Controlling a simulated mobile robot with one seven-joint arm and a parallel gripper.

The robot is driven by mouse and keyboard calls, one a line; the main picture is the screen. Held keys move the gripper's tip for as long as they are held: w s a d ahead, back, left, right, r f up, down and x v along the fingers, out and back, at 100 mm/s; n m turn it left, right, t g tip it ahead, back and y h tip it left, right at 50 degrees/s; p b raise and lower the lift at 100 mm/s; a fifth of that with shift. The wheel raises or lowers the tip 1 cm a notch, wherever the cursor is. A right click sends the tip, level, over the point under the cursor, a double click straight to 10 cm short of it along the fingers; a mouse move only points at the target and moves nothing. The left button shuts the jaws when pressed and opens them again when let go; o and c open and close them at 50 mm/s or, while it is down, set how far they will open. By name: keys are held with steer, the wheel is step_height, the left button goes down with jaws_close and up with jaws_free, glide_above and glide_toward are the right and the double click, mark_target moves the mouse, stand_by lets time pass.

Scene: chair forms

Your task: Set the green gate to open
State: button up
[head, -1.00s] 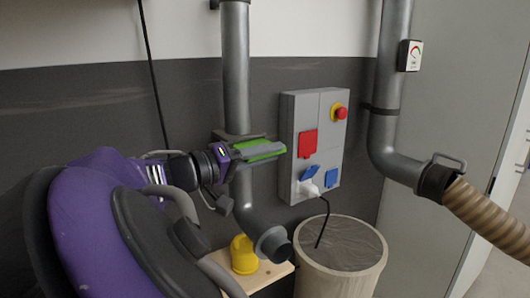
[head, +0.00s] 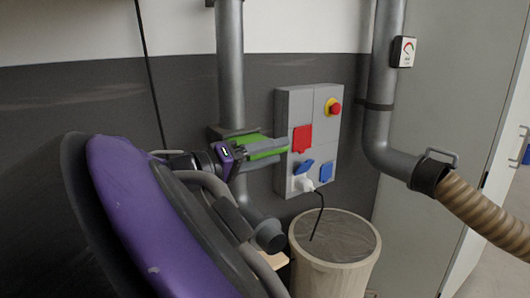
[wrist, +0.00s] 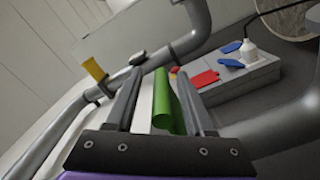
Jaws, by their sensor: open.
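The green gate (head: 254,142) shows as a bright green strip beside the collar (head: 233,131) on the grey vertical pipe, partly hidden by my gripper. In the wrist view the green gate (wrist: 164,103) lies lengthwise between my two fingers, with a visible gap on the left finger's side and its right edge close to the right finger. My gripper (head: 280,147) is open around it, its fingers pointing right toward the switch box; its fingers also show in the wrist view (wrist: 160,74). Whether a finger touches the gate I cannot tell.
A grey switch box (head: 290,100) with a red cover, blue covers and a plugged cable is on the wall just beyond my fingertips. Below stands a round bin (head: 330,275). A second pipe (head: 380,130) with a brown hose (head: 485,208) is at right.

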steer(key=v, duration=1.7)
steer(key=shift+a, duration=0.2)
steer(key=shift+s, duration=0.15)
